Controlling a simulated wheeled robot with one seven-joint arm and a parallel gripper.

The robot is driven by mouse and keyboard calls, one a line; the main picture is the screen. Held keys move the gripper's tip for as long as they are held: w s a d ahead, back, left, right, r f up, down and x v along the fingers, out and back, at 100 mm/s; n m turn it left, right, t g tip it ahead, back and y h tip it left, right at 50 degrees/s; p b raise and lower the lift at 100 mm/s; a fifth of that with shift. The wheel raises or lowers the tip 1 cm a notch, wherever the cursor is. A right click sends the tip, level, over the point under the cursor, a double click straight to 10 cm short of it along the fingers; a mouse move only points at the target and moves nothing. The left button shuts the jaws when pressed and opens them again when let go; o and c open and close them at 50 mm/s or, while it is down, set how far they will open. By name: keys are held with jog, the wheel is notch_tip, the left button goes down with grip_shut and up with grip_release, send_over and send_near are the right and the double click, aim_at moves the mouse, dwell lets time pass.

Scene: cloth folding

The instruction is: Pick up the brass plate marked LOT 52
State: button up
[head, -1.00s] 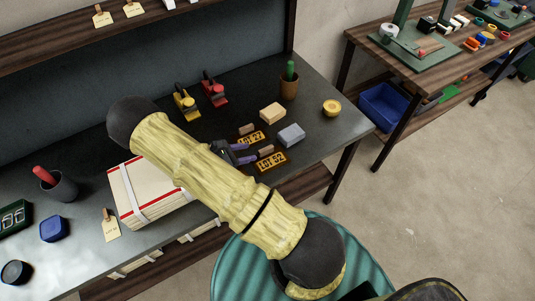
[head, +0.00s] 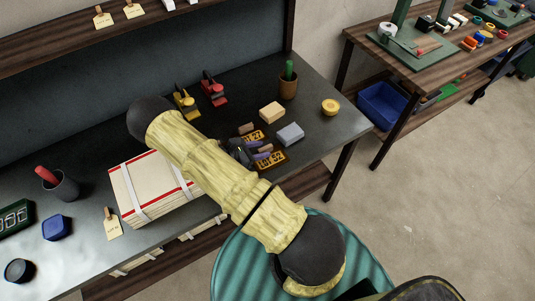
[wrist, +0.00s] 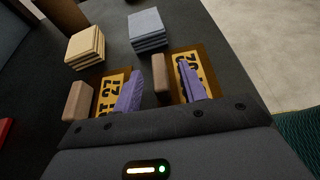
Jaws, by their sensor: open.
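The brass plate marked LOT 52 (head: 272,161) lies on the dark bench, with a brown block (head: 265,148) along its back edge. In the wrist view the plate (wrist: 207,68) is partly covered by my right finger. My gripper (wrist: 160,70) is open, its purple fingers apart with the brown block (wrist: 161,80) showing between them. I cannot tell whether either finger touches the block. In the head view my gripper (head: 259,152) is low beside the plate, partly hidden by my arm. A similar plate, LOT 27 (head: 254,136), lies just behind it.
A grey-blue stack (head: 290,134) and a cream stack (head: 272,112) stand close to the plates. A yellow round tin (head: 330,107) and a brown pot (head: 289,87) stand farther right. A white-strapped paper stack (head: 145,190) is left. The bench's front right is clear.

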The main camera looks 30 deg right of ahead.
grip_shut()
jog(key=shift+r, duration=0.1)
dwell(0.3)
notch_tip(320, 180, up, 10)
jog(key=b, duration=0.1)
jog(key=shift+b, duration=0.3)
dwell(0.6)
